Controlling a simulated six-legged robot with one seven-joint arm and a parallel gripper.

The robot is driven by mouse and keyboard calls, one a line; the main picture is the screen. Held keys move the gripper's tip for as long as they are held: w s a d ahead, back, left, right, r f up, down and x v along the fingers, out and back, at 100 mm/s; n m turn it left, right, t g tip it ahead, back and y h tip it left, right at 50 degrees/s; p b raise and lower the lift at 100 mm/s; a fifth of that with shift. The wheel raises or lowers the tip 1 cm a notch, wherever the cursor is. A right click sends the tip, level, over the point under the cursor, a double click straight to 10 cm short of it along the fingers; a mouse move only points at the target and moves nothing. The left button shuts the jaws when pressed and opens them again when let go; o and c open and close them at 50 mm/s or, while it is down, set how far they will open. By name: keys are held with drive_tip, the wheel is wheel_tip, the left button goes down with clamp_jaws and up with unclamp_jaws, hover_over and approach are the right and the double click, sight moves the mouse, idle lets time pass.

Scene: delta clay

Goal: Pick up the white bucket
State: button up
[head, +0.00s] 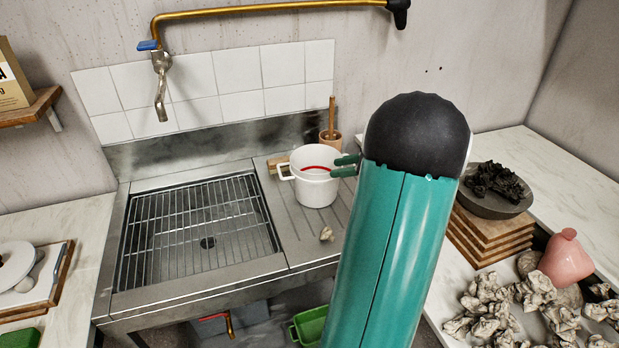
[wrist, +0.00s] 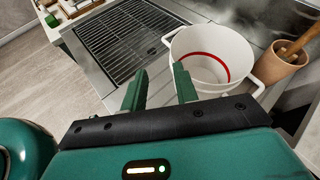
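The white bucket (head: 316,188) stands upright on the ribbed steel drainboard beside the sink. It has a side handle and a red line inside. It also shows in the wrist view (wrist: 226,46), ahead and to the right of my gripper. My gripper (head: 343,165) is at the bucket's right side in the head view. In the wrist view my gripper (wrist: 158,70) has its two green fingers apart, with nothing clearly between them. The right finger overlaps the bucket's near left wall; I cannot tell whether it touches. My arm hides part of the drainboard.
A brown pot with a wooden handle (head: 331,136) stands close behind the bucket. The grated sink (head: 205,225) lies left. A small pale lump (head: 326,234) lies in front. Stacked wooden boards (head: 487,237) and a dark bowl are on the right counter.

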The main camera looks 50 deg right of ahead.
sight(316, 177)
drive_tip(key=shift+m+t+h, duration=0.3)
drive_tip(key=shift+m+t, duration=0.1)
drive_tip(key=shift+m, duration=0.3)
drive_tip(key=x, duration=0.4)
drive_tip(key=d+f+x, duration=0.1)
drive_tip(key=x, duration=0.3)
drive_tip(key=d+x, duration=0.1)
drive_tip(key=x, duration=0.3)
drive_tip(key=shift+a+f, duration=0.1)
drive_tip(key=shift+f, duration=0.25)
clamp_jaws()
idle(0.3)
